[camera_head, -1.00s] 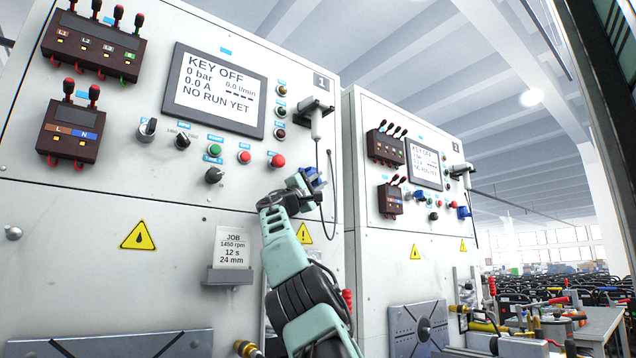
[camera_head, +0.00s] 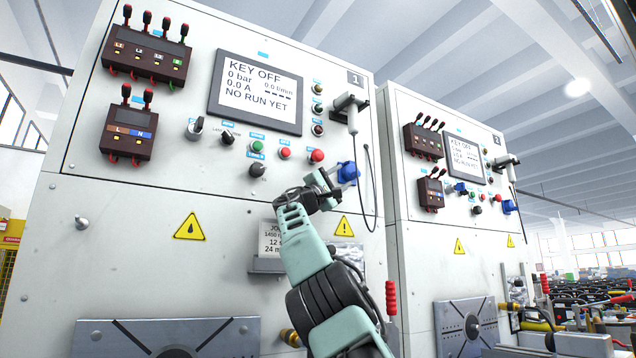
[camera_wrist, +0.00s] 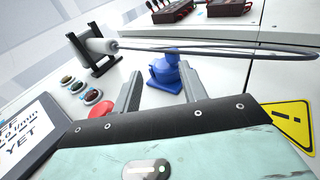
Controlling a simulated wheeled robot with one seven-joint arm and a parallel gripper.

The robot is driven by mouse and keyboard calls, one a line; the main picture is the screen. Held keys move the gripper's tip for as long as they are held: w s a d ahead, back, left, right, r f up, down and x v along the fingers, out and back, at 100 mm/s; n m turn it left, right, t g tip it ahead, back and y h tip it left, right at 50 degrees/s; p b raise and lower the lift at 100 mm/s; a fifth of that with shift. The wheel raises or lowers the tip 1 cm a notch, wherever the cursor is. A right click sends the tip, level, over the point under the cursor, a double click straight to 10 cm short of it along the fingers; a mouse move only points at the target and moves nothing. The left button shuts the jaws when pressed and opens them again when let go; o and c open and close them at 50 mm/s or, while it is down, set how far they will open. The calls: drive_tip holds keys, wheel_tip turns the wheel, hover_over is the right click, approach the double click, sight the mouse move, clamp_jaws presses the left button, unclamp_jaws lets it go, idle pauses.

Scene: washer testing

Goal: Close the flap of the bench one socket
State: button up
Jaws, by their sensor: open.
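The blue socket (camera_head: 348,173) of bench one is on the right side of the bench's front panel, right of the red button. In the wrist view the same socket (camera_wrist: 167,76) shows between and just beyond my fingers, with a narrow blue part standing up at its far end. I cannot clearly tell how far its flap stands open. My gripper (camera_head: 326,186) is just left of and below the socket in the head view. I cannot tell whether a finger touches the socket.
A white handset (camera_head: 353,118) hangs in a black holder above the socket. The red button (camera_head: 317,156) and a job card holder (camera_head: 268,264) are close by. Bench two (camera_head: 450,230) stands right.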

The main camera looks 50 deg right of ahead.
drive_tip(key=w+a, duration=0.1)
drive_tip(key=a, duration=0.7)
drive_tip(key=shift+w+a+b, duration=0.15)
drive_tip(key=shift+a+b, duration=0.05)
drive_tip(key=shift+b, duration=0.2)
